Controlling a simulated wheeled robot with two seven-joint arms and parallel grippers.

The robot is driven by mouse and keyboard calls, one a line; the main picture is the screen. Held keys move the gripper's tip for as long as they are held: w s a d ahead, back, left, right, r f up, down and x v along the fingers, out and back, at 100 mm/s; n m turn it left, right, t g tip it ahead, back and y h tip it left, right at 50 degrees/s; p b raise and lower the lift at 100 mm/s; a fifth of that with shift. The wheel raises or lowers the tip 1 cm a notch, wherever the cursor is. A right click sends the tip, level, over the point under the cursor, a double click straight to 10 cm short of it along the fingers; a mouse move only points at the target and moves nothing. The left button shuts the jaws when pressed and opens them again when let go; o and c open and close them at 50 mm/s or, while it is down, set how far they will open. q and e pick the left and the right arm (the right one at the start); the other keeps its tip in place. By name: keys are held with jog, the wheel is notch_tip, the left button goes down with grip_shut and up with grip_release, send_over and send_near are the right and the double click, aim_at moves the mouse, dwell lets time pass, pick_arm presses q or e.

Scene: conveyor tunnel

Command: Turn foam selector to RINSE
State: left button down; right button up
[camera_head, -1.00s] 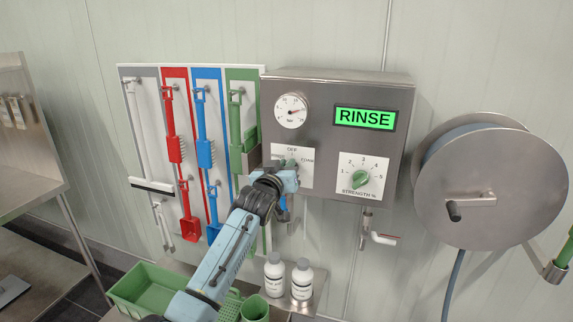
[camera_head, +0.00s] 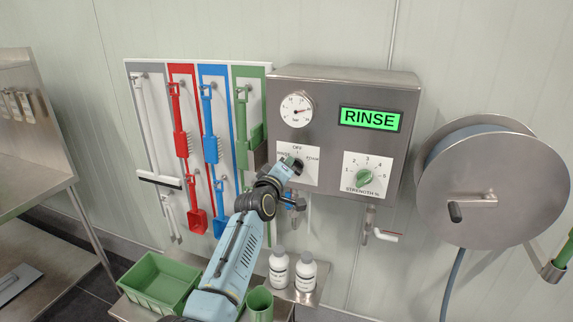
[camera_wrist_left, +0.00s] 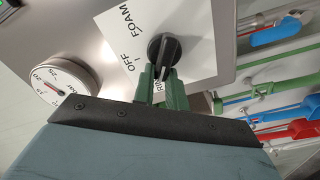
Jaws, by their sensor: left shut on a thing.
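The foam selector (camera_wrist_left: 172,48) is a black knob on a white plate marked OFF, FOAM and RINSE, and its pointer lies toward RINSE in the left wrist view. In the head view its plate (camera_head: 312,177) sits on the left of the steel control box, and my gripper partly hides the knob. The green display (camera_head: 370,119) reads RINSE. My left gripper (camera_head: 291,164) is at the knob; its green fingers (camera_wrist_left: 163,88) are shut on the knob's pointer end in the left wrist view. My right gripper is not in view.
A green strength knob (camera_head: 364,177) is right of the selector, with a gauge (camera_head: 296,110) above. White bottles (camera_head: 305,272), a green tub (camera_head: 158,282) and a green cup (camera_head: 260,302) stand below. A hose reel (camera_head: 492,185) is at right, hanging brushes at left.

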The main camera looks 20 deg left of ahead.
pick_arm(q)
jog(key=shift+n, duration=0.4)
jog(key=c, duration=1.4)
grip_release()
jog(key=shift+f, duration=0.1)
jog(key=shift+c, duration=0.2)
jog(key=s, duration=1.3)
jog(key=shift+s+a+p, duration=0.2)
jog(key=shift+a+p, duration=0.05)
jog(key=shift+p, duration=0.1)
